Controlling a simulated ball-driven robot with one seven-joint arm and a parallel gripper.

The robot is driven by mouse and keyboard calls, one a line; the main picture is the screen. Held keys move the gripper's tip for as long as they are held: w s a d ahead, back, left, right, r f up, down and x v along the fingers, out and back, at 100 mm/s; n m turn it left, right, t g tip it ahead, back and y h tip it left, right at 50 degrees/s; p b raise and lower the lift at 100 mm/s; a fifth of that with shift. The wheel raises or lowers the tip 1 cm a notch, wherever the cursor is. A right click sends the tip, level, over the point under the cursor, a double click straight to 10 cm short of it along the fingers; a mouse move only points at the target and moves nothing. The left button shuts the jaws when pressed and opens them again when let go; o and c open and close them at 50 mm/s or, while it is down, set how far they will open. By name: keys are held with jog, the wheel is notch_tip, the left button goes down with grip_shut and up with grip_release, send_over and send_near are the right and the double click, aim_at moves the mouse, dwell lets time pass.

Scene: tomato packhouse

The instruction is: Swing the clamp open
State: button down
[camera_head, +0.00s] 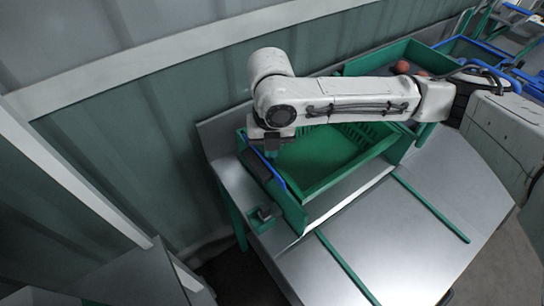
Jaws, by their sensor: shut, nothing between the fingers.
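A green crate (318,188) sits at the back of the steel bench, empty as far as I see. A slim blue bar (268,168) runs along its left end beside a dark plate; this looks like the clamp, lying along the crate's end wall. My gripper (272,150) points down at the back end of the blue bar. It is shut and empty. Its fingertips are small and partly hidden, so I cannot tell whether they touch the bar. My white arm crosses above the crate and hides its back edge.
A small green bracket with a black block (264,213) sits left of the crate. The steel bench top (400,235) is clear, with two green rails (430,207). Another green crate (388,60) with red tomatoes (402,67) stands behind. A ribbed wall (150,130) stands close on the left.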

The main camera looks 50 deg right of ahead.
notch_tip(320, 180, up, 9)
jog(key=d+p, duration=0.2)
jog(key=p, duration=0.2)
jog(key=shift+s, duration=0.2)
jog(key=shift+f, duration=0.1)
dwell(0.4)
